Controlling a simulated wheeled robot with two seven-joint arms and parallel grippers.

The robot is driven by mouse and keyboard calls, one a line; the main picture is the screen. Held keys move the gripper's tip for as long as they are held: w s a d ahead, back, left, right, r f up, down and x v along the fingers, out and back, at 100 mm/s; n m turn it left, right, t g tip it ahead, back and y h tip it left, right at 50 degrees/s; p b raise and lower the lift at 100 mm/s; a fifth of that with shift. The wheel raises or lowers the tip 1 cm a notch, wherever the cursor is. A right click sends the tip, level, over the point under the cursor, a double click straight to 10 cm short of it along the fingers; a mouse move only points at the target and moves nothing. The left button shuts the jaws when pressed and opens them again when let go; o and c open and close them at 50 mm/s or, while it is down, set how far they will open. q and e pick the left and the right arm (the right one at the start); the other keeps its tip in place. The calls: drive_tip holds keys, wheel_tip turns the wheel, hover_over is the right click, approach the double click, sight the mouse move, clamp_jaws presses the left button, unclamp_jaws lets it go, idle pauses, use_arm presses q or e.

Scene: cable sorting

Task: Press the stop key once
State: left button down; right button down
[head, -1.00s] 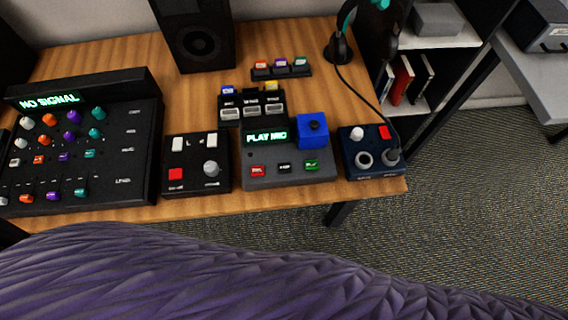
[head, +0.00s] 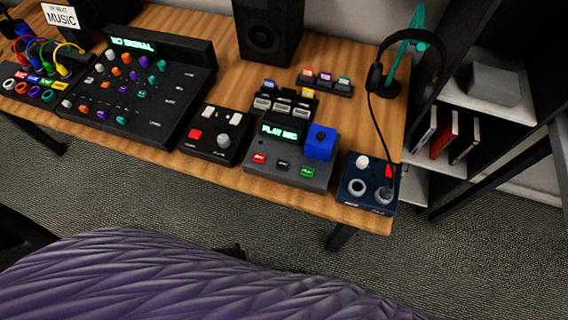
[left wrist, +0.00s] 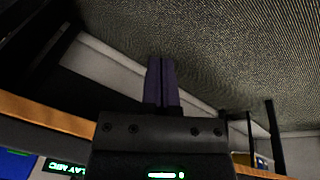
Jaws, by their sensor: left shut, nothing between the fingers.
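The grey player unit (head: 262,170) sits near the front edge of the wooden table, its lit display (head: 284,132) reading PLAY MIC. A red key (head: 258,159), a black key (head: 283,165) and a green key (head: 307,172) run along its front. Their labels are too small to read surely, so I cannot tell which is the stop key. A blue block (head: 320,142) stands on the unit's right side. My left gripper (left wrist: 161,62) shows in the left wrist view, shut and empty, away from the keys. The lit display (left wrist: 64,166) shows there at lower left.
A black box with a red button (head: 195,134) stands left of the player. A dark blue box with two sockets (head: 368,187) stands to its right. The mixer (head: 150,95) is farther left. Headphones hang on a teal stand (head: 408,50), their cable running to the blue box.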

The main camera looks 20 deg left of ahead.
use_arm(q)
drive_tip(key=w+d+r+n+t+h+p, duration=0.1)
drive_tip(key=w+d+r+n+t+p, duration=0.15)
drive_tip(key=w+r+n, duration=0.85)
wheel_tip(320, 180, up, 12)
drive_tip(key=n+t+h+p, duration=0.2)
drive_tip(key=n+t+p, duration=0.1)
drive_tip(key=n, duration=0.2)
hover_over(280, 165)
drive_tip(key=shift+b, duration=0.3)
drive_tip(key=shift+f, duration=0.15)
wheel_tip(280, 165, down, 8)
drive_tip(key=b, duration=0.8)
drive_tip(key=shift+s+f+b, duration=0.1)
drive_tip(key=shift+f+b, duration=0.1)
drive_tip(key=shift+b, duration=0.2)
drive_tip(key=shift+f, duration=0.15)
